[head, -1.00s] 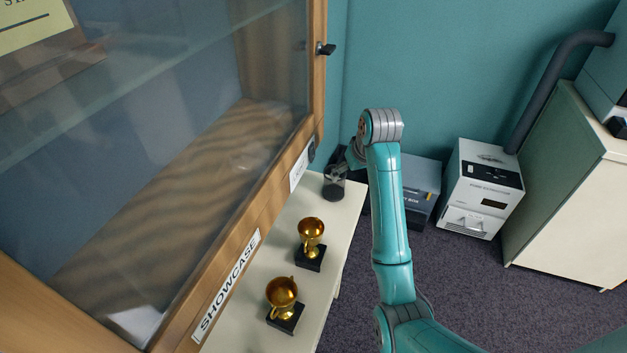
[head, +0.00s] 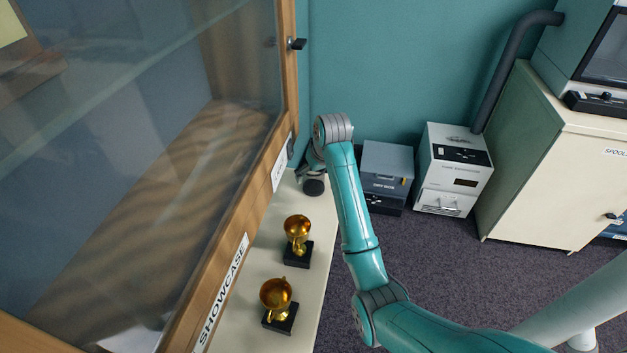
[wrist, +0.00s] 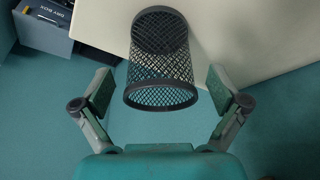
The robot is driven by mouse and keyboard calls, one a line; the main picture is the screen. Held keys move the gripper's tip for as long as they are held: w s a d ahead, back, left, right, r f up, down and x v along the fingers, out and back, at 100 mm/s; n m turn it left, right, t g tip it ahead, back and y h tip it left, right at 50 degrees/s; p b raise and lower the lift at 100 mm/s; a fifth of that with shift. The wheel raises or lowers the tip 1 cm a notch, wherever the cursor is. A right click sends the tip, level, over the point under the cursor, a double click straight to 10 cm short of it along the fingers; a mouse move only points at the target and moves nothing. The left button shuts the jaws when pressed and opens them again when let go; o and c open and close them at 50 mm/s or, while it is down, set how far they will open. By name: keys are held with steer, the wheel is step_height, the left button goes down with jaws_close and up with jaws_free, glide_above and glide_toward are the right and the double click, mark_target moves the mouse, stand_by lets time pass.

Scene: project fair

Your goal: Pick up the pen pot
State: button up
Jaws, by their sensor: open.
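The pen pot (wrist: 160,62) is a dark wire-mesh cup at the upper middle of the wrist view. It stands on the cream shelf top (wrist: 232,40), its open rim toward the camera, and looks empty. My gripper (wrist: 160,88) is open, with one finger on each side of the pot's rim and a gap on both sides. In the head view the pot (head: 314,187) is at the far end of the cream top, partly hidden by my gripper (head: 312,173).
Two gold trophies (head: 297,235) (head: 277,297) on black bases stand nearer on the cream top. The glass showcase (head: 215,250) rises at its left. The dry box (head: 387,170) and a white fume extractor (head: 452,170) stand on the floor to the right.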

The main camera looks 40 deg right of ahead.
steer(key=shift+x, duration=1.25)
steer(key=c, duration=1.3)
steer(key=shift+r, duration=0.1)
